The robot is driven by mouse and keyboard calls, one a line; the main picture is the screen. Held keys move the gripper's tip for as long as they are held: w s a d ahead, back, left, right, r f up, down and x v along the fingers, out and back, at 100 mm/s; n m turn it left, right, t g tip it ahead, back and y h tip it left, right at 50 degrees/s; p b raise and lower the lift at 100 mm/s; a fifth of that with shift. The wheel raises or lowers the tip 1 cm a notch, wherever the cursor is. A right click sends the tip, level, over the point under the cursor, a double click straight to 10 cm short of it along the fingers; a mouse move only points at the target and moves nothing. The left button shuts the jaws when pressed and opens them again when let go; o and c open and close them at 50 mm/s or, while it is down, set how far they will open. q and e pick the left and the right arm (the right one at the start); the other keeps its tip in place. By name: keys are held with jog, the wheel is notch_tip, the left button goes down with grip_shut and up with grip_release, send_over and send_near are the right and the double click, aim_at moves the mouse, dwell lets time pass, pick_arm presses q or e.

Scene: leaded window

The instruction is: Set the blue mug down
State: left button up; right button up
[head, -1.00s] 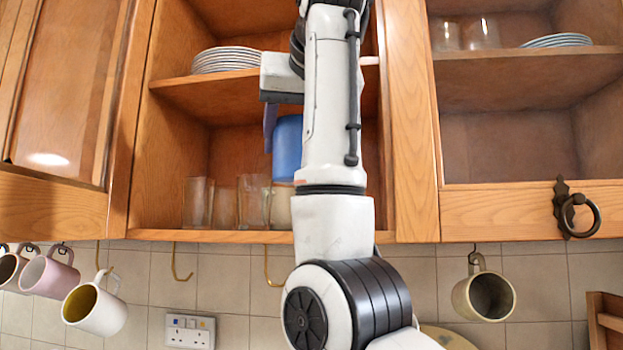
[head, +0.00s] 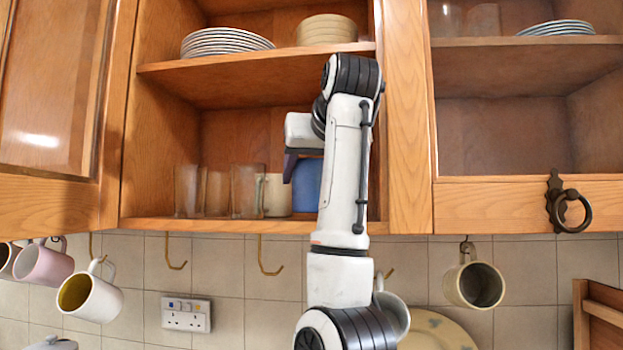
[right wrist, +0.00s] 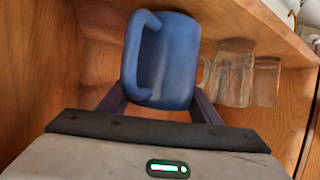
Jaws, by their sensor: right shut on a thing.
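The blue mug (head: 307,186) is low in the middle cabinet, in line with the items on its bottom shelf (head: 200,226). My arm partly covers it in the head view. In the right wrist view the blue mug (right wrist: 178,62) looks upright in the cabinet, its handle towards the left. My right gripper (right wrist: 158,100) is shut on the mug, one finger on each side. The mug's base is at about shelf height; I cannot tell if it touches. My left gripper is not in view.
A cream mug (head: 276,195) stands just left of the blue mug, with clear glasses (head: 187,190) further left. Plates (head: 226,41) and cream bowls (head: 327,29) are on the shelf above. Mugs (head: 90,297) hang on hooks below. The open cabinet door (head: 50,120) is at left.

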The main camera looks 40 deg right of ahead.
jog(key=shift+w+d+f, duration=0.1)
jog(key=shift+f, duration=0.35)
jog(key=shift+f, duration=0.1)
jog(key=o, duration=0.8)
jog(key=shift+f, duration=0.15)
jog(key=o, duration=0.4)
jog(key=shift+o, duration=0.2)
